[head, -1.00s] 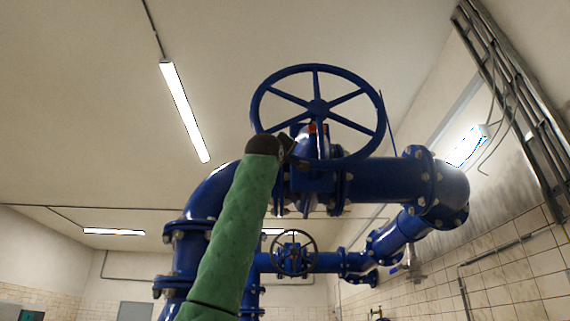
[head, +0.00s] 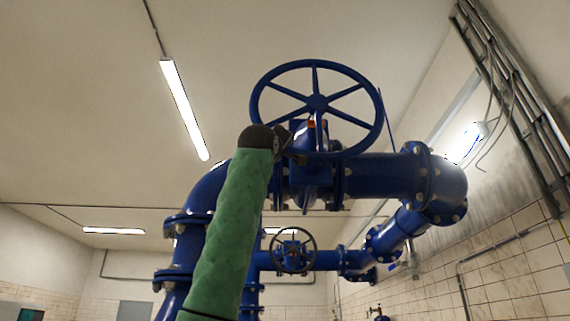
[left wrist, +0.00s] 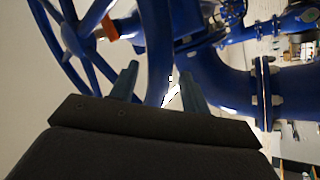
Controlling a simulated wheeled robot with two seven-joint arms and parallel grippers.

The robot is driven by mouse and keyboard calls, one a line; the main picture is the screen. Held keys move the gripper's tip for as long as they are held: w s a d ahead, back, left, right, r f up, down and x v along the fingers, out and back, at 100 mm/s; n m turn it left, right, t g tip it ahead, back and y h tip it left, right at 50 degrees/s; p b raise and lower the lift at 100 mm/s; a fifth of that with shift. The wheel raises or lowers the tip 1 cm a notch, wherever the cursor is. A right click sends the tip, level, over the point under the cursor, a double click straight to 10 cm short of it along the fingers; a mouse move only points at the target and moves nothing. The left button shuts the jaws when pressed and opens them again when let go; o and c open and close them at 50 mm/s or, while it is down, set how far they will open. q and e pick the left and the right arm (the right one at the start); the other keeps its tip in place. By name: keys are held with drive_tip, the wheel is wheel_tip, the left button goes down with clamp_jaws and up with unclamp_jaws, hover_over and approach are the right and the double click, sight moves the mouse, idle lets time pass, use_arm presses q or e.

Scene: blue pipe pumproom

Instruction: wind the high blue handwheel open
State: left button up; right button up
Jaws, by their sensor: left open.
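The high blue handwheel (head: 317,104), a spoked ring, sits on top of a blue valve on the large blue pipe in the head view. My left gripper (head: 287,145) is at the lower left part of its rim, at the end of my green arm; the fingers are small and partly unclear there. In the left wrist view the gripper (left wrist: 158,88) is open, with two fingers apart. A blue curved bar, which looks like the handwheel rim (left wrist: 157,45), passes between them. I cannot tell whether it touches either finger. My right gripper is not in view.
The blue pipe (head: 385,178) with bolted flanges runs right, just below the handwheel. A smaller handwheel (head: 293,250) is lower and farther back. Metal cable trays (head: 510,85) run along the right wall. The space above and left of the handwheel is clear.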

use_arm(q)
drive_tip(key=v, duration=0.2)
drive_tip(key=shift+s+a+f+b, duration=0.15)
drive_tip(key=shift+s+f+b, duration=0.05)
drive_tip(key=shift+s+b, duration=0.1)
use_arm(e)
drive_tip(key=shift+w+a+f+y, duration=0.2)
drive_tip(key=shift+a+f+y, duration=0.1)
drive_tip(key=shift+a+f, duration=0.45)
